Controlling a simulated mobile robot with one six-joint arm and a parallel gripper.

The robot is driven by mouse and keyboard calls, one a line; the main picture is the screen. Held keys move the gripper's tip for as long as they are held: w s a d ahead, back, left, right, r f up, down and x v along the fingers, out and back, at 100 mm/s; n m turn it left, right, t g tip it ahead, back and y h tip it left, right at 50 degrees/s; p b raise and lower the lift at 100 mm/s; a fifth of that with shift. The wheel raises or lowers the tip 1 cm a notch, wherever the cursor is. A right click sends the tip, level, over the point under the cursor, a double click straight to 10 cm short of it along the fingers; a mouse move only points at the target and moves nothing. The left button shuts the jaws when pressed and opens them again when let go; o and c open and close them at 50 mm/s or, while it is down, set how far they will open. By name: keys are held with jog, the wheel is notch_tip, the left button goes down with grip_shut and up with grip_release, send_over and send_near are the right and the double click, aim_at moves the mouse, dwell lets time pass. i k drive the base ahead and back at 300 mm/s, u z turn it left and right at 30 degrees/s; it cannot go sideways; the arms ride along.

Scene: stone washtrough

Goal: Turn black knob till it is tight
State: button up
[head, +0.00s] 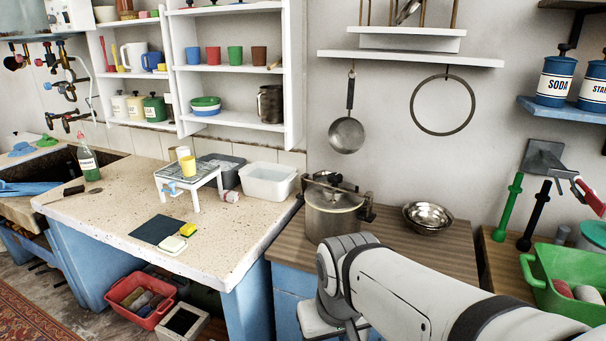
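A metal pot (333,222) with a clamped lid stands on the wooden counter, just behind my arm. A black knob (349,181) shows on top of its lid, and dark handle parts stick out at its right side. How tight the knob is cannot be seen. Dark tap handles (68,121) also show on the wall at far left, small and unclear. My arm reaches in from the lower right and bends in front of the pot, hiding part of its base. My gripper does not show in this view.
A steel bowl (428,216) stands right of the pot on the wooden counter (440,250). A white tub (268,182) and a small rack (188,178) stand to the left on the stone top. A green crate (565,285) is at right. A pan (346,134) hangs above the pot.

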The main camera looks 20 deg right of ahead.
aim_at(335, 179)
jog(key=z, duration=0.05)
jog(key=i, duration=1)
jog(key=z, duration=0.05)
